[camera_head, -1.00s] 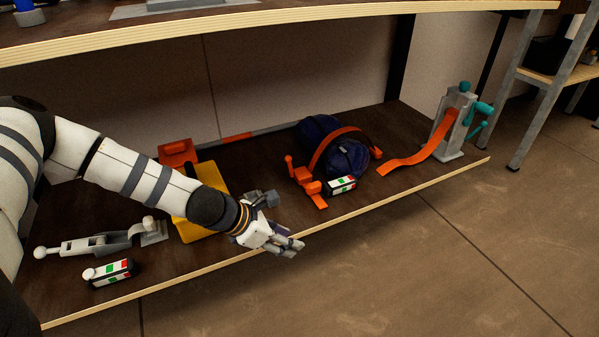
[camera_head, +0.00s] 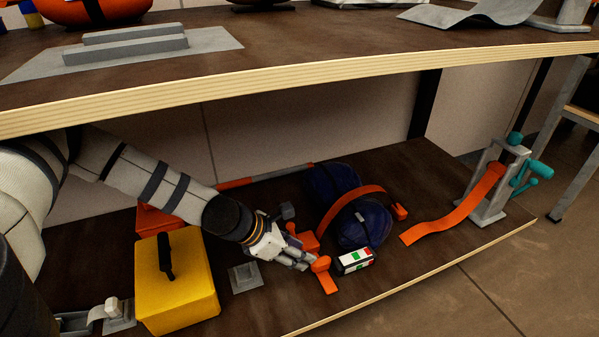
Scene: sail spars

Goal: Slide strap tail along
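An orange strap (camera_head: 372,189) arches over a dark blue rolled bundle (camera_head: 364,223) on the lower shelf. An orange buckle-like piece (camera_head: 320,264) with a short flat orange tail (camera_head: 328,283) is at the bundle's near left side. My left gripper (camera_head: 308,261) is right at this orange piece and partly covers it. I cannot tell whether its fingers touch the piece or how far they are open. A second orange strap (camera_head: 457,215) runs from a grey stand (camera_head: 492,190) with teal handles down onto the shelf at the right. My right gripper is not in view.
A small block with green and red marks (camera_head: 355,261) stands just right of my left gripper. A yellow box (camera_head: 178,283) with a black handle is at the left. The upper shelf's pale edge (camera_head: 300,77) overhangs the arm. Bare shelf lies towards the front edge.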

